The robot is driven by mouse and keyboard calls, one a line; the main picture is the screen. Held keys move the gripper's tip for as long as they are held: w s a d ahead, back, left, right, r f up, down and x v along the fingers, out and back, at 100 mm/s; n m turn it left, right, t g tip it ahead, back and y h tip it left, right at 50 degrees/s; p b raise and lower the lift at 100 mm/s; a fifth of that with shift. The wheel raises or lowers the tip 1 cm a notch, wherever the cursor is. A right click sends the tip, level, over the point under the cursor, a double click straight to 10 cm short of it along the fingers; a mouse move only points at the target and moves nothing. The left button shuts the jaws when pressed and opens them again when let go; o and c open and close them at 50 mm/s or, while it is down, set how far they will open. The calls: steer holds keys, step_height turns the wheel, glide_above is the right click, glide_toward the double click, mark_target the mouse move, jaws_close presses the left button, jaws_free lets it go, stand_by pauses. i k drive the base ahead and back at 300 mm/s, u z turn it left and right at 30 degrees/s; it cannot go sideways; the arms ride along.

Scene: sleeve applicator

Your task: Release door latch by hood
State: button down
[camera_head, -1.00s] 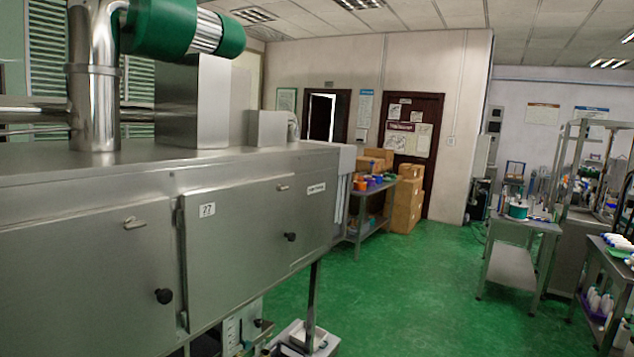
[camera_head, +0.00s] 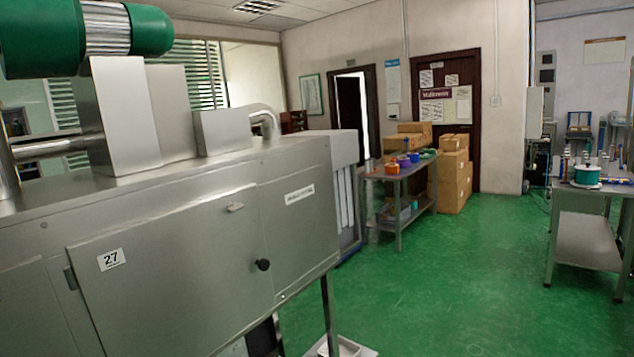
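The sleeve applicator's long steel hood (camera_head: 290,165) fills the left half of the view. Its front has a closed door (camera_head: 175,270) marked with a "27" label (camera_head: 111,259). A small metal latch handle (camera_head: 235,207) sits near the door's upper right. A round black knob (camera_head: 263,265) sits at its right edge, lower down. Part of another panel (camera_head: 30,310) shows at the far left. My gripper is not in view.
A green motor (camera_head: 90,30) and steel ducts stand on the hood. A steel table with coloured tubs (camera_head: 398,170) and cardboard boxes (camera_head: 452,180) stand beyond it. Another steel table (camera_head: 590,240) is at the right. The green floor (camera_head: 460,280) between is clear.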

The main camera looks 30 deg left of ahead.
mark_target(231, 207)
steer(key=u, duration=0.15)
steer(key=i, duration=1.2)
steer(key=u, duration=0.7)
steer(key=i, duration=0.45)
steer(key=u, duration=0.4)
steer(key=k, duration=0.95)
steer(key=u, duration=0.2)
steer(key=i, duration=0.95)
steer(key=z, duration=0.1)
